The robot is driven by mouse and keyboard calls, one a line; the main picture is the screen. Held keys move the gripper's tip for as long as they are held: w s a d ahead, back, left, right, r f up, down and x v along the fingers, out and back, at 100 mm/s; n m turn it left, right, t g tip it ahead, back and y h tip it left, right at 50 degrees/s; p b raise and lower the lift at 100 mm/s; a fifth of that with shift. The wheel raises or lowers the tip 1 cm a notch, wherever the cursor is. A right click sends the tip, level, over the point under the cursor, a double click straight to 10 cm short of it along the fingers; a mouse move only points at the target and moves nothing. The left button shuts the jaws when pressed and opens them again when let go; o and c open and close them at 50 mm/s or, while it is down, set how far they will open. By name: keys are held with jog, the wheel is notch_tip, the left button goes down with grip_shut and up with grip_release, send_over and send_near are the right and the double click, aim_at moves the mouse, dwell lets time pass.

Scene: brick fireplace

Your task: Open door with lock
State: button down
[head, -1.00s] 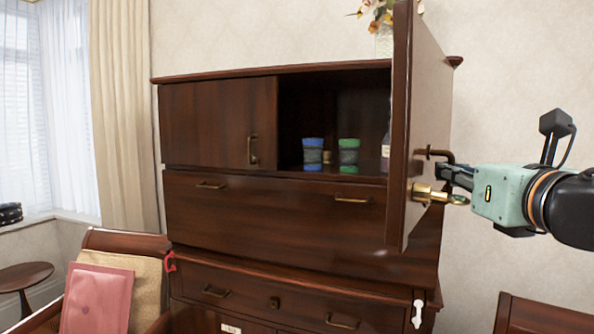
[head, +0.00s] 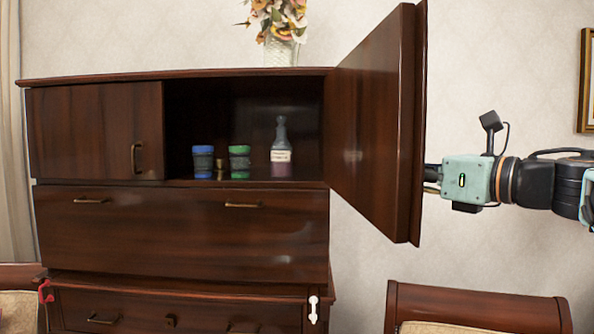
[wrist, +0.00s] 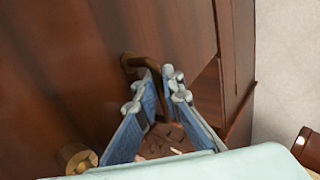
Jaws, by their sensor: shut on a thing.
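The right cabinet door (head: 375,125) stands wide open, swung out from the dark wooden cabinet (head: 180,215). In the wrist view its outer face (wrist: 60,70) carries a bronze handle (wrist: 150,68) and a round brass lock piece (wrist: 76,158) at lower left. My gripper (wrist: 163,85) is shut on the handle. In the head view my gripper (head: 432,178) is at the far side of the door, with its fingertips and the handle hidden behind the door.
The open compartment holds a blue jar (head: 203,160), a green jar (head: 240,160) and a bottle (head: 281,150). A flower vase (head: 281,45) stands on top. A chair (head: 470,308) stands at lower right, below my arm. The left door (head: 95,130) is closed.

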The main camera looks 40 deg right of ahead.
jog(key=shift+s+d, duration=0.3)
jog(key=shift+d, duration=0.2)
jog(key=c, duration=2.4)
grip_release()
jog(key=shift+s+d, duration=0.15)
jog(key=shift+s, duration=1.85)
jog(key=shift+s+d, duration=0.1)
jog(key=shift+s, duration=1.9)
